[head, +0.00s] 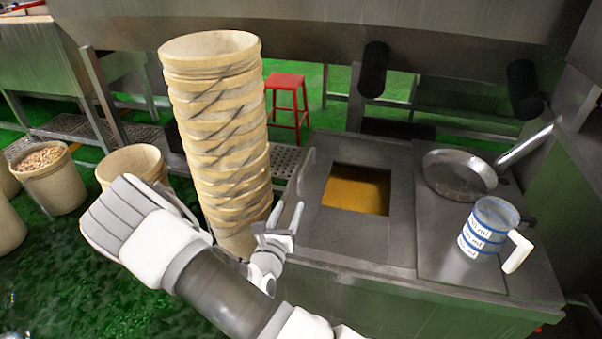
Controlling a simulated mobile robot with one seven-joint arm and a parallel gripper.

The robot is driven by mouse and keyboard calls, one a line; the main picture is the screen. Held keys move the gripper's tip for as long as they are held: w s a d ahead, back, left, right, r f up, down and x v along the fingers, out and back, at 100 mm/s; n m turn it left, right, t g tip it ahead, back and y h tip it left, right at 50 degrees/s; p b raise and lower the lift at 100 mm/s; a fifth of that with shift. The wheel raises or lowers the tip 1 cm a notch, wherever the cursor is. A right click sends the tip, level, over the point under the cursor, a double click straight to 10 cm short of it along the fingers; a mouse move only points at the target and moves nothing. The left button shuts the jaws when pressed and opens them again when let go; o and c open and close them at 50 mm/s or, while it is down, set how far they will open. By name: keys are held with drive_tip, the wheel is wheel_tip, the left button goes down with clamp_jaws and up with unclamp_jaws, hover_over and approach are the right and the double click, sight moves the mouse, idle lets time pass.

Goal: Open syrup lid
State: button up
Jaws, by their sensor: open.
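The syrup vat (360,249) is set in the steel counter, with a dark grey surround. Amber syrup (357,191) shows through its square opening, and no lid covers that opening. A thin grey edge (304,172) rises along the left side of the surround; I cannot tell whether it is the lid, tilted up. My gripper (277,229) is open, with nothing visible between its fingers. It is at the counter's left edge, left of and nearer than the opening. My arm hides part of the counter's left front.
A tall stack of cream buckets (220,140) stands close behind my gripper. A metal pan (457,174) and a measuring jug (487,229) occupy the counter's right side. A red stool (287,84) is behind. A bucket of nuts (50,178) stands at left.

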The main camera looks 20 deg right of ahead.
sight(305, 171)
drive_tip(key=b+x, duration=0.4)
drive_tip(key=x, duration=1.2)
drive_tip(key=shift+w+d, duration=0.25)
clamp_jaws()
idle(0.7)
